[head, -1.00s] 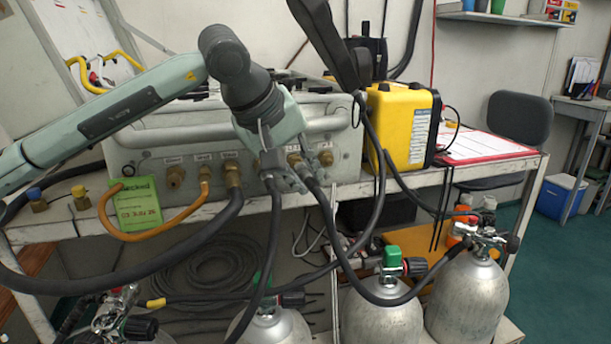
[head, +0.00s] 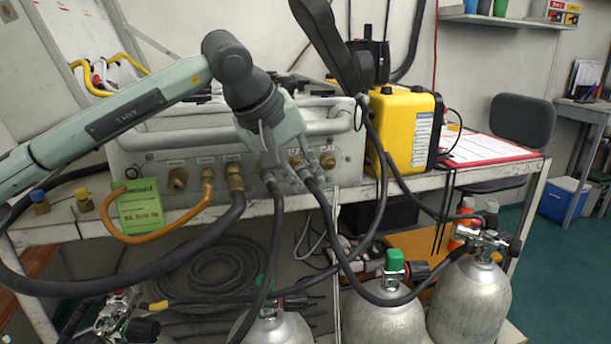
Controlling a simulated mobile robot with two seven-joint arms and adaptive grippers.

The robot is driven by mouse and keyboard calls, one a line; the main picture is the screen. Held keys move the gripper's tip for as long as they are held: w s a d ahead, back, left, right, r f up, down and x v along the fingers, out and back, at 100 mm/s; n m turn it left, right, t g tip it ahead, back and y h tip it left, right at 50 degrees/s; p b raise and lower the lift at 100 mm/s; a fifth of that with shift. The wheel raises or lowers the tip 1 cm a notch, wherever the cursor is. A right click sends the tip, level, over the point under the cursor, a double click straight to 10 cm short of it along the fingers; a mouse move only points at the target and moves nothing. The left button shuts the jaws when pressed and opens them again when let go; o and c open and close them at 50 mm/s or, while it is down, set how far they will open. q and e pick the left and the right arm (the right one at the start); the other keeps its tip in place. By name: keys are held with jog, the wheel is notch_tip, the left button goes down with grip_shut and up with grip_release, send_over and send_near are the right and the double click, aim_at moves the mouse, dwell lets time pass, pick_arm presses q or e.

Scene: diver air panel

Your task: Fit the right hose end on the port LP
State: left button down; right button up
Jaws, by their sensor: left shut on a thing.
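My left gripper (head: 275,160) is at the front of the grey air panel (head: 345,165), pointing down among the ports. It is shut on a dark hose end (head: 278,187), and the hose hangs below it. The fingers and the grip are partly hidden. Brass ports line the panel front: a bare one (head: 178,180) at left, one with an orange hose, one with a thick black hose (head: 238,198), and one (head: 327,160) at right. A second black hose (head: 314,192) runs down from just right of the gripper. The port labels are too small to read, so I cannot tell which is LP.
A green tag card (head: 140,206) and small blue and yellow fittings (head: 39,200) are at the bench's left. A yellow box (head: 404,130) and a red-edged clipboard (head: 485,150) are right. Cylinders (head: 470,300) stand below. Hoses cross the space before the panel.

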pick_arm(q)
jog(key=shift+w+a+r, duration=0.2)
jog(key=shift+w+a, duration=0.05)
jog(key=shift+w, duration=0.3)
dwell(0.5)
jog(key=c, duration=1.3)
grip_release()
jog(key=shift+w+f, duration=0.1)
jog(key=shift+f, duration=0.1)
jog(key=shift+c, duration=0.2)
jog(key=shift+d, duration=0.1)
